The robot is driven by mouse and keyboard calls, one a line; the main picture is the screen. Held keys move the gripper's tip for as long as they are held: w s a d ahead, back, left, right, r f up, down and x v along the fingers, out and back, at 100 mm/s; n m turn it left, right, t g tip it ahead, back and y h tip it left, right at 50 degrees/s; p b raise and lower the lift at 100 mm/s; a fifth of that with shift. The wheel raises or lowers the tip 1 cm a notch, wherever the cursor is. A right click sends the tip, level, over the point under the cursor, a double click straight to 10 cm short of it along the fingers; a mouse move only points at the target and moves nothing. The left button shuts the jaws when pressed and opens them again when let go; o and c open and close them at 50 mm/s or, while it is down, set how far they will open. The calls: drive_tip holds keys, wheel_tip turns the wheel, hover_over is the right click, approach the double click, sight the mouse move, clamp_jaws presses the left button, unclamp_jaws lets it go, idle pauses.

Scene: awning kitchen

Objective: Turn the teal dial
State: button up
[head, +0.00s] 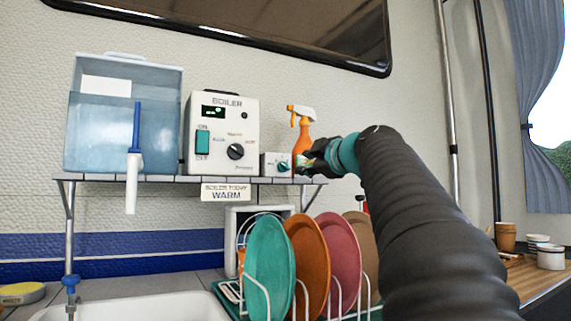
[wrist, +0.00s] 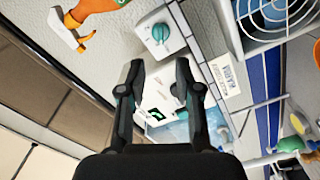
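The teal dial (head: 284,167) is on the front of a small white box (head: 269,160) on the shelf, right of the boiler. In the wrist view the dial (wrist: 160,33) lies beyond my fingertips, towards the top of the picture, with nothing touching it. My gripper (head: 308,160) is just right of the box in the head view, partly hidden by its own wrist. In the wrist view my gripper (wrist: 160,68) is open and empty, its two dark fingers apart, with the white boiler showing behind them.
The boiler (head: 222,125) has a teal switch and a black knob. An orange spray bottle (head: 302,132) stands behind my gripper. A blue water tank (head: 110,125) is at the left. Plates in a rack (head: 270,265) stand below the shelf (head: 130,178).

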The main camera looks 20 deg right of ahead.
sight(286, 166)
drive_tip(key=w+p, duration=0.1)
drive_tip(key=w, duration=0.5)
drive_tip(key=w+p, duration=0.1)
drive_tip(key=w, duration=0.2)
drive_tip(key=shift+w+a+p, duration=0.3)
drive_tip(key=shift+w+p, duration=0.05)
drive_tip(key=shift+w, duration=0.05)
drive_tip(key=shift+d, duration=0.1)
clamp_jaws()
